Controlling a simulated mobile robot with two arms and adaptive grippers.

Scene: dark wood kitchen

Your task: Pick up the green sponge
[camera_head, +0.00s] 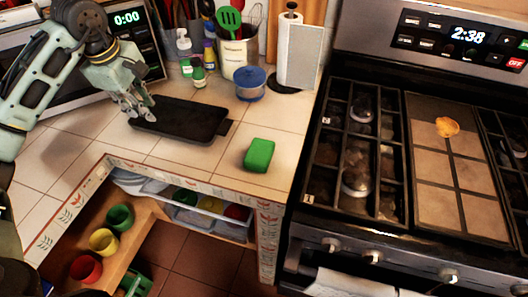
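The green sponge (259,155) lies flat on the tiled counter (205,160), near its front right corner and left of the stove. Nothing covers it. My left gripper (139,110) hangs over the left end of a black tray-like board, well to the left of the sponge and apart from it. Its fingers look spread, with nothing seen between them. My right gripper is not clearly in view.
The black board (183,119) lies between my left gripper and the sponge. The stove (400,160) is at right. Colored cups (103,240) sit on a shelf below.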

